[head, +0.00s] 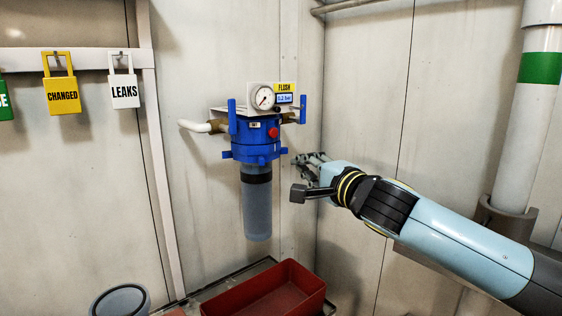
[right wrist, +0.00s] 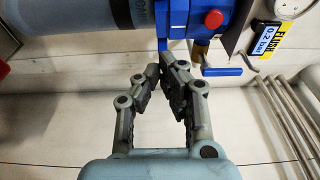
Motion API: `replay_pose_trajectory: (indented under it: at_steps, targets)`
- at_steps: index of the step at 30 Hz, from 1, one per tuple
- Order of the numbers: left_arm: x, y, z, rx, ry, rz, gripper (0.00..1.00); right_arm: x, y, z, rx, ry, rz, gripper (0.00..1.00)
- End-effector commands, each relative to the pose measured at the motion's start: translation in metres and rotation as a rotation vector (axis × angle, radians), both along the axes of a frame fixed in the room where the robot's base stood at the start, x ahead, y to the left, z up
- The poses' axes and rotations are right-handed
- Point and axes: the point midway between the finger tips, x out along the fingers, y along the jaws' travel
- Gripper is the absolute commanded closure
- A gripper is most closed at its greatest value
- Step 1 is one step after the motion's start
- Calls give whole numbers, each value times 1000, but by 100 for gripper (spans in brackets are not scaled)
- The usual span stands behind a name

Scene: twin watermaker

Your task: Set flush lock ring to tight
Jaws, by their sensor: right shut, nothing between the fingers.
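The flush filter unit hangs on the wall, with its blue lock ring (head: 254,154) around the top of the grey-blue bowl (head: 257,208). The ring has several short lugs sticking out. My right gripper (head: 303,162) is just to the right of the ring, shut and empty. In the right wrist view the fingertips (right wrist: 164,66) are close to a blue lug of the ring (right wrist: 178,18); I cannot tell whether they touch. The ring's setting cannot be read. My left gripper is not in view.
Above the ring are a red button (head: 273,132), a round gauge (head: 263,97), a yellow FLUSH label (head: 286,87) and blue levers (head: 303,109). A red bin (head: 312,290) stands below. Yellow CHANGED (head: 62,96) and white LEAKS (head: 124,92) tags hang at left. A thick pipe stands at right.

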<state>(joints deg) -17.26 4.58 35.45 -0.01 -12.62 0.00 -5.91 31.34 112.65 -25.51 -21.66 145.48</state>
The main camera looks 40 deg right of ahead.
Motion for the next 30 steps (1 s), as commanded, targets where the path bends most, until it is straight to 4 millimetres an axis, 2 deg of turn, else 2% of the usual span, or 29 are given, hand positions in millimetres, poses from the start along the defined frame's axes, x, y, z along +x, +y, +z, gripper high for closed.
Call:
replay_pose_trajectory:
  at_steps: [3,4,12,23,26,30]
  targets:
    - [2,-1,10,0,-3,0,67,25,-3,4,5,-3,-2,100]
    - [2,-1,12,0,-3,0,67,27,2,4,8,-3,0,100]
    - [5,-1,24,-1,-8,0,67,35,31,2,3,-1,0,100]
    - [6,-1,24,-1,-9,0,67,36,35,0,-1,0,0,100]
    - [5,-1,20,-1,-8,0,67,36,40,-2,2,-1,0,100]
    - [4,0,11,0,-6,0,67,38,56,-3,4,0,0,100]
